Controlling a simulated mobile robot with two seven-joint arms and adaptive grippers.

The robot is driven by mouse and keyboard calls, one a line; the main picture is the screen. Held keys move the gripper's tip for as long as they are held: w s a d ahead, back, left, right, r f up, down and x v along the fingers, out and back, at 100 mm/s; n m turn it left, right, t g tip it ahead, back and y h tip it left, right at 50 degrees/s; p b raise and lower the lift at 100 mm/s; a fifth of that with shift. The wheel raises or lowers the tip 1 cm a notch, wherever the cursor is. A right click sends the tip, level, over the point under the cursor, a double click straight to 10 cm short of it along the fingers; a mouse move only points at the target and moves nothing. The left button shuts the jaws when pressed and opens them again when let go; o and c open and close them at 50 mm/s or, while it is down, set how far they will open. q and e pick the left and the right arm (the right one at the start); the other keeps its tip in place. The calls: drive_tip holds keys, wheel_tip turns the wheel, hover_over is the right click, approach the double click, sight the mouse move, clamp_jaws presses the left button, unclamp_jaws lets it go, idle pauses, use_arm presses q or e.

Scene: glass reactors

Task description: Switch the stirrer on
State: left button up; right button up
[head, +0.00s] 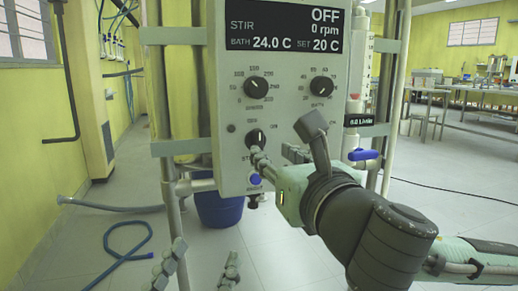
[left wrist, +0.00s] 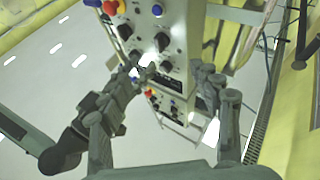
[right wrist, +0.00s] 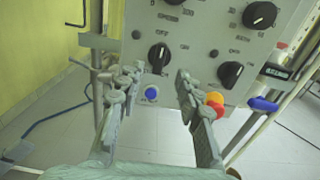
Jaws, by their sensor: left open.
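The control panel (head: 232,70) is a pale box whose display reads STIR OFF, 0 rpm. A black rotary switch (head: 255,137) sits low on its left side, its label partly hidden. It also shows in the right wrist view (right wrist: 160,57), with its white mark near vertical. My right gripper (right wrist: 158,78) is open and empty in front of the panel, its fingertips either side of and just below this switch; contact cannot be told. My left gripper (head: 201,262) is open and empty, low in front of the panel; its spread fingers show in the left wrist view (left wrist: 165,105).
A blue button (right wrist: 151,93) lies below the switch, and a red-orange button (right wrist: 215,103) and another black knob (right wrist: 231,75) are to its right. Two dials (head: 256,87) sit above. Metal posts (head: 163,110) flank the panel. A blue bucket (head: 220,208) stands behind on the floor.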

sight(260, 142)
drive_tip(key=x, duration=0.6)
drive_tip(key=shift+w+a, duration=0.1)
drive_tip(key=shift+w, duration=0.25)
clamp_jaws()
